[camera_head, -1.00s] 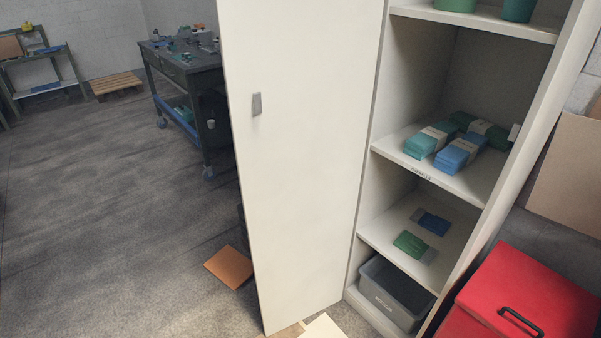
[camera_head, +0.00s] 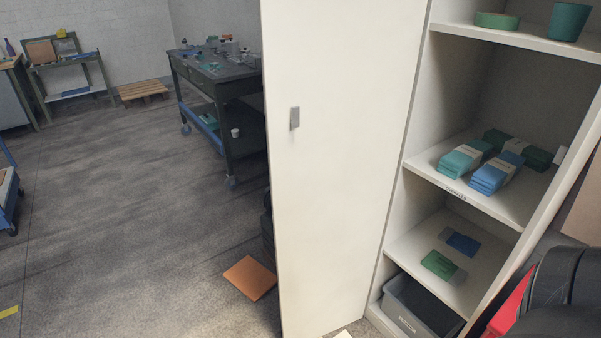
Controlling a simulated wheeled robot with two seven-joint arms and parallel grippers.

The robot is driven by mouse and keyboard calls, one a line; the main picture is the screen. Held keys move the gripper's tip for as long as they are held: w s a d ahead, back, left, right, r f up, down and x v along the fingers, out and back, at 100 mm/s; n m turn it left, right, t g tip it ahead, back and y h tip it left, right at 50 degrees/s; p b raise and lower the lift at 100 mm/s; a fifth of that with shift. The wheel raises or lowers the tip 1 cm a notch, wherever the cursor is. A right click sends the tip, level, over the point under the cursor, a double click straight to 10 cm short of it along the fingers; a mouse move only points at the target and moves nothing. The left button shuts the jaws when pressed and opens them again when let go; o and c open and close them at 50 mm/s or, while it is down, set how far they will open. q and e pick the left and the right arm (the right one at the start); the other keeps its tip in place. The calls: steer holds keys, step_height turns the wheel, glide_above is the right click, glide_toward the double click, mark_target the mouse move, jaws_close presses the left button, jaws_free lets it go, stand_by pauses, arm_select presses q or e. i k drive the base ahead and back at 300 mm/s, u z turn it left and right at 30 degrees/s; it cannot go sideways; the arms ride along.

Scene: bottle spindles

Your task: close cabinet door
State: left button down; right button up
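The cabinet door (camera_head: 340,190) is a tall white panel standing wide open on the left side of the cabinet. A small grey handle (camera_head: 295,118) sits near its left edge. The cabinet (camera_head: 470,208) is open, with its shelves facing me. A dark rounded part of my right arm shows at the lower right corner, in front of the red box. Neither gripper is in view, and nothing of mine is seen touching the door.
Shelves hold green containers (camera_head: 572,20), folded cloth bundles (camera_head: 495,172) and a grey bin (camera_head: 418,308). A red box (camera_head: 508,308) stands right of the cabinet. A workbench (camera_head: 215,92) and an orange floor piece (camera_head: 250,278) lie left of the door.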

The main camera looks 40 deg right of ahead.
mark_target(348, 66)
steer(key=i, duration=3.15)
steer(key=z, duration=4.1)
steer(key=i, duration=0.55)
steer(key=u, duration=0.05)
steer(key=k, duration=0.55)
steer(key=z, duration=1.8)
steer(key=k, duration=0.95)
steer(key=u, duration=1.5)
steer(key=i, duration=0.4)
